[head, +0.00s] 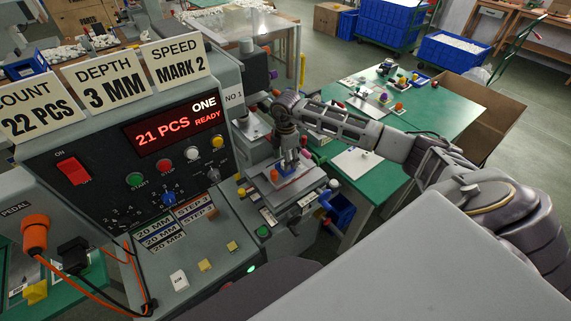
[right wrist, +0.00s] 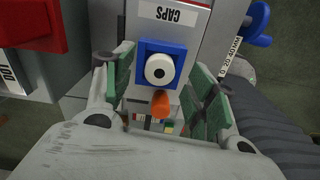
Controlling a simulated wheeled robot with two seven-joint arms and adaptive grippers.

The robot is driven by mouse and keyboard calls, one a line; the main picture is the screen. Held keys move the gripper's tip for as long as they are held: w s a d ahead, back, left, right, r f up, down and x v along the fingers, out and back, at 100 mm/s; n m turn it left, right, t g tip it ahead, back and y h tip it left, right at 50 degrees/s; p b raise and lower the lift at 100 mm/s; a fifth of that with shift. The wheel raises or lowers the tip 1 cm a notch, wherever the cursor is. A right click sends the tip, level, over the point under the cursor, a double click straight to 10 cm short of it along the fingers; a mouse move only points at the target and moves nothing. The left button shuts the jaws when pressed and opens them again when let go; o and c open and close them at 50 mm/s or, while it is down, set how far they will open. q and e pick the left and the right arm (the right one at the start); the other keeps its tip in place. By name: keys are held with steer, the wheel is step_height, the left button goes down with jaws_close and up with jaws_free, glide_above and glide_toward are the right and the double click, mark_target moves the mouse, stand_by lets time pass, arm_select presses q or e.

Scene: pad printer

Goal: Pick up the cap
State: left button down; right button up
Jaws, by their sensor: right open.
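A white round cap (right wrist: 159,69) with a dark centre sits in a blue square holder (right wrist: 174,47) in the right wrist view. The holder also shows in the head view (head: 287,171) on the machine's front ledge; the cap is hard to make out there, behind my gripper. My right gripper (head: 288,158) points down over the holder. In the right wrist view my right gripper (right wrist: 161,70) is open, with one green-padded finger on each side of the cap and nothing between them in its grasp. My left gripper is not in view.
An orange peg (right wrist: 160,103) stands close beside the holder. A CAPS label (right wrist: 174,13) lies on the other side. The printer's control panel (head: 130,150) rises to the left, its display reading 21 PCS. A green table (head: 440,120) with small parts lies behind my right arm.

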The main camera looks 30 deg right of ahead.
steer(key=shift+f, duration=0.8)
steer(key=c, duration=0.9)
steer(key=shift+r, duration=0.1)
steer(key=shift+w+r, duration=0.1)
steer(key=shift+r, duration=0.4)
step_height(320, 180, up, 9)
steer(key=shift+f+b, duration=0.1)
steer(key=shift+b, duration=0.55)
